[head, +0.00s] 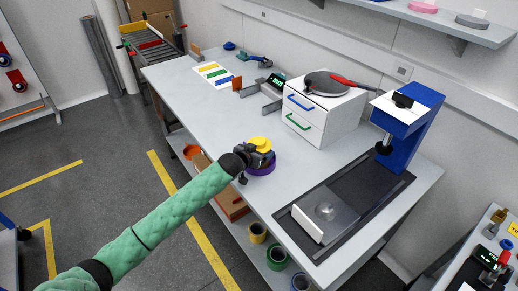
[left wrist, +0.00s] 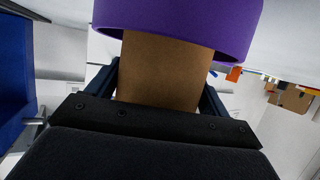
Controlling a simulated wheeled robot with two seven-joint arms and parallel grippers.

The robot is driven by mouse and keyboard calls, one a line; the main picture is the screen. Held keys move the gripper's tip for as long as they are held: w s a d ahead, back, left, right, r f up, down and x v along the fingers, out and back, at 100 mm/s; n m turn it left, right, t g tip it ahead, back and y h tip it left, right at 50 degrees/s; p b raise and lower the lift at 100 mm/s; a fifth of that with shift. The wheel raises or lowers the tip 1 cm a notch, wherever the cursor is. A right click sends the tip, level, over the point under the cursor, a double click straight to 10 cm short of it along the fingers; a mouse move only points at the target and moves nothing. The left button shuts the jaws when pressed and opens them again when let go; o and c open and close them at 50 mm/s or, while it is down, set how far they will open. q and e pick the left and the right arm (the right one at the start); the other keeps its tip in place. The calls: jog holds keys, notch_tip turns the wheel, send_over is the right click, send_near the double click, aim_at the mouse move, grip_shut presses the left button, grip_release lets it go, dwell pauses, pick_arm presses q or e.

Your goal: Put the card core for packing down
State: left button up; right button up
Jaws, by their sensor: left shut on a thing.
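My left gripper (head: 262,155) is shut on the card core, above or at the front edge side of the grey bench. In the left wrist view the brown card middle of the card core (left wrist: 165,70) sits between the jaws, with a wide purple band (left wrist: 180,22) at one end. In the head view a yellow part (head: 260,143) shows above the gripper and the purple part (head: 262,168) below it. The gripper hides the middle there. I cannot tell whether the purple end touches the bench. My right gripper is not in view.
The bench top (head: 205,115) is clear around the gripper. A white drawer unit (head: 322,122) stands behind it, with a blue press (head: 410,125) and a dark mat (head: 345,205) to the right. A colour-striped sheet (head: 216,74) lies farther back. Tape rolls (head: 277,256) are on the lower shelf.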

pick_arm(q)
jog(key=shift+f, duration=0.25)
jog(key=o, duration=1.1)
jog(key=shift+c, duration=0.2)
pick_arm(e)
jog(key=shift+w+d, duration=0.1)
pick_arm(q)
jog(key=shift+r, duration=0.2)
jog(key=shift+s+a+b, duration=0.25)
jog(key=shift+s+b, duration=0.05)
jog(key=b+v, duration=0.1)
jog(key=v, duration=0.1)
jog(key=shift+s+a, duration=0.15)
jog(key=shift+s, duration=0.15)
jog(key=b+v, duration=0.2)
jog(key=v, duration=0.6)
jog(key=shift+s+r, duration=0.2)
jog(key=shift+r, duration=0.2)
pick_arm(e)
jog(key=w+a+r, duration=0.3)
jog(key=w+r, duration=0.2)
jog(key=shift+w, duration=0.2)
